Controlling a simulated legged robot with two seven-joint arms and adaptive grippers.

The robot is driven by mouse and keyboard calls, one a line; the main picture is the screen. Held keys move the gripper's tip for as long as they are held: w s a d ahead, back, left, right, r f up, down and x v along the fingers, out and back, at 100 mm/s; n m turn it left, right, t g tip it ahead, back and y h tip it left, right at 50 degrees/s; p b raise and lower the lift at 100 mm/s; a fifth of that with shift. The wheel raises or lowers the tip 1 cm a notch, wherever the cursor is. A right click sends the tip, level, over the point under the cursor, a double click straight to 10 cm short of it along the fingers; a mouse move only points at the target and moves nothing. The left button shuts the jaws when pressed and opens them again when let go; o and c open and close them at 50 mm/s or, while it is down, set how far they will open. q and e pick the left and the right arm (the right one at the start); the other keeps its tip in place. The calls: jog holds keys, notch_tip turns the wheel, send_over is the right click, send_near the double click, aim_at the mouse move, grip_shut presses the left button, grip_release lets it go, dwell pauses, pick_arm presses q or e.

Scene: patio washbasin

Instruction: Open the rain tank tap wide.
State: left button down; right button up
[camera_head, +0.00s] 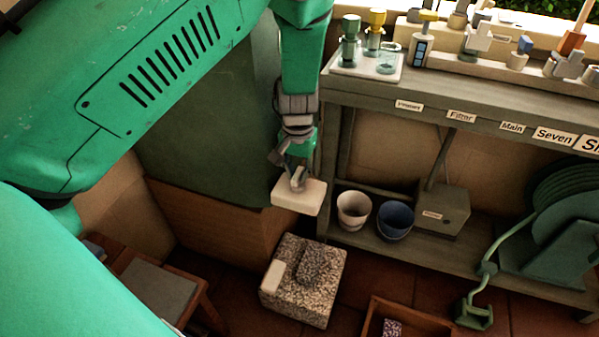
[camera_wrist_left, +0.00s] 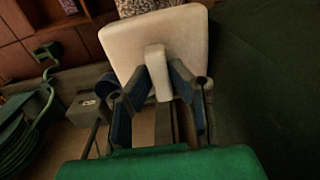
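The rain tank appears to be the big dark green box (camera_head: 205,140) on a wooden base at the back left. I cannot make out its tap in either view; my left arm and gripper cover part of the tank's right edge. My left gripper (camera_head: 297,178) points down beside that edge. It is shut on the raised grip of a cream slab (camera_head: 299,197). In the left wrist view, the fingers (camera_wrist_left: 158,72) lie on both sides of the grip, with the slab (camera_wrist_left: 135,38) beyond them. My right gripper is not in view.
A shelf bench (camera_head: 470,92) with labels and fittings stands at the right. A white pot (camera_head: 353,210), a blue pot (camera_head: 395,220) and coiled hose (camera_head: 562,185) are on its lower shelf. A speckled stone block (camera_head: 322,290) stands on the floor below my gripper. A stool (camera_head: 158,285) is lower left.

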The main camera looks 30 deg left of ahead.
pick_arm(q)
jog(key=shift+r+n+p, duration=0.1)
jog(key=shift+n+p, duration=0.3)
jog(key=shift+p, duration=0.5)
jog(key=n+p, duration=0.5)
jog(key=p, duration=0.1)
jog(key=shift+r, duration=0.1)
jog(key=shift+n+p, duration=0.8)
jog(key=n+p, duration=0.2)
jog(key=n, duration=0.2)
jog(key=shift+n, duration=0.3)
jog(key=n, duration=0.1)
jog(key=n+p, duration=0.1)
jog(key=shift+f+n, duration=0.2)
jog(key=shift+n, duration=0.1)
jog(key=shift+w+n+p, duration=0.1)
jog(key=shift+n+p, duration=0.45)
jog(key=shift+n, duration=1.05)
